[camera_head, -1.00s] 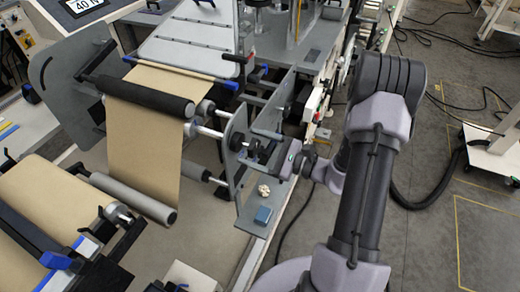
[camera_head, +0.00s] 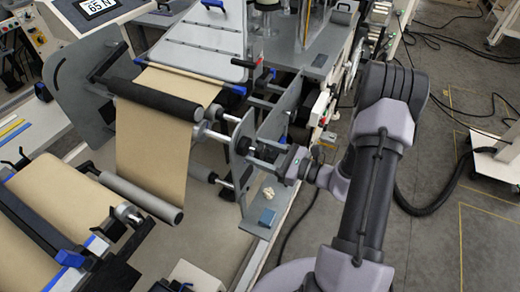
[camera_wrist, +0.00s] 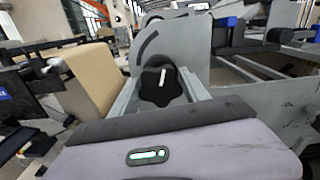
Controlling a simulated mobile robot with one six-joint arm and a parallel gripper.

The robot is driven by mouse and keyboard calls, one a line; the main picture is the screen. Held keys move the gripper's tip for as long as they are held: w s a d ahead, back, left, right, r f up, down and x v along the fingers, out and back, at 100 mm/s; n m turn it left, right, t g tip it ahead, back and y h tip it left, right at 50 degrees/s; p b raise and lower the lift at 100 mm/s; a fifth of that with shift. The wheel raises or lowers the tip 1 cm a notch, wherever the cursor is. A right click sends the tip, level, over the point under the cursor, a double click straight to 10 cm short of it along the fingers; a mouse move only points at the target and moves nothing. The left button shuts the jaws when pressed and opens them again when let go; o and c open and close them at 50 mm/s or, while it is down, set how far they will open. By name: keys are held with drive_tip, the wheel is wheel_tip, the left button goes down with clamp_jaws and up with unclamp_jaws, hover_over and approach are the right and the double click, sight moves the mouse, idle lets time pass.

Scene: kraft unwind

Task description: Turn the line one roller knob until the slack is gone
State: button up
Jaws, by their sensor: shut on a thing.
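The black lobed knob (camera_wrist: 160,86) with a white mark is in the middle of the wrist view, in front of a grey side plate with a curved slot. The mark points nearly straight up, and the grey jaws of my gripper (camera_wrist: 161,91) are on both sides of the knob, shut on it. In the head view, my gripper (camera_head: 262,157) reaches left to the knob (camera_head: 243,146), which is partly hidden. The brown kraft web (camera_head: 152,150) hangs over a black roller (camera_head: 150,97) down to a grey roller (camera_head: 140,197) and looks flat. A display (camera_head: 99,7) reads 65 N.
A kraft roll (camera_head: 50,195) lies at lower left. Open grey floor (camera_head: 440,200) with a dark hose is at right.

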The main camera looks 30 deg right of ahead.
drive_tip(key=m+p, duration=0.1)
drive_tip(key=m, duration=0.1)
drive_tip(key=shift+m, duration=0.4)
drive_tip(key=shift+r+m+p, duration=0.15)
drive_tip(key=shift+m+p, duration=1)
drive_tip(key=shift+m, duration=0.45)
drive_tip(key=o, duration=1.4)
drive_tip(key=shift+c, duration=0.2)
drive_tip(key=shift+s+d, duration=0.1)
drive_tip(key=v, duration=0.6)
drive_tip(key=shift+s+d, duration=0.2)
drive_tip(key=shift+s, duration=0.1)
